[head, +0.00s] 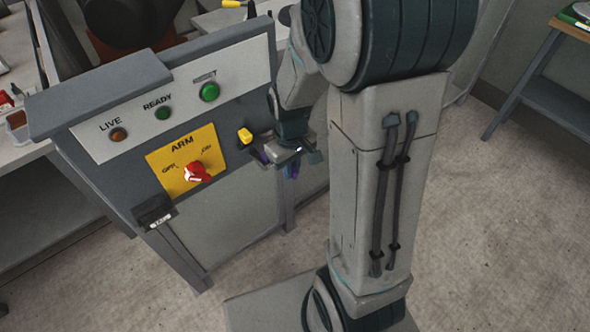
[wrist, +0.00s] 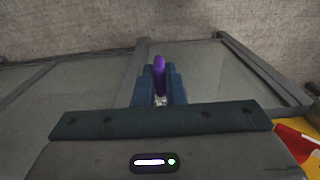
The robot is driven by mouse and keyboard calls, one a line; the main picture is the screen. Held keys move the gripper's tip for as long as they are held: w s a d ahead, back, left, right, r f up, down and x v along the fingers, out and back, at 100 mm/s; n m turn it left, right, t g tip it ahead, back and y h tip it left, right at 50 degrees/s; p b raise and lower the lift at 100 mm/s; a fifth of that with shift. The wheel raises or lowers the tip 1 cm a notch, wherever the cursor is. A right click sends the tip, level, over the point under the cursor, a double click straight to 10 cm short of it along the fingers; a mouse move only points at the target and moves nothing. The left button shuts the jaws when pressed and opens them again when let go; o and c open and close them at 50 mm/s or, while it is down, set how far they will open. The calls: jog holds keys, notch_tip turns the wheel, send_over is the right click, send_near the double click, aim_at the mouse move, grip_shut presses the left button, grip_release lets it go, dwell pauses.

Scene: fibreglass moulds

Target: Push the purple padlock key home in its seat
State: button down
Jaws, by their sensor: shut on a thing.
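The purple padlock key (wrist: 159,75) stands between the two blue fingers of my gripper (wrist: 160,88) in the wrist view, its rounded purple end reaching past the fingertips. My gripper is shut on it. In the head view my gripper (head: 291,168) is small, close to the right part of the grey control panel (head: 236,185). Small purple patches show around it there, but I cannot make out the key's shape. The key's seat is not clearly visible, and I cannot tell whether the key touches it.
A red knob (head: 197,172) sits on the yellow ARM plate (head: 168,180), left of my gripper. A yellow block (head: 245,136) sticks out just beside my gripper. A black box (head: 154,212) is at the panel's lower left. Green READY (head: 162,113) and brown LIVE (head: 119,134) lights are above.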

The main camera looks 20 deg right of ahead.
jog(key=shift+w+a, duration=0.3)
jog(key=shift+w, duration=0.7)
jog(key=shift+w+a, duration=0.3)
jog(key=shift+w, duration=0.65)
jog(key=shift+w+a, duration=0.25)
jog(key=shift+w, duration=0.45)
dwell(0.8)
jog(key=c, duration=1.4)
grip_release()
jog(key=shift+c, duration=0.2)
jog(key=shift+r, duration=0.1)
notch_tip(320, 180, up, 14)
jog(key=p, duration=0.1)
jog(key=shift+f, duration=0.2)
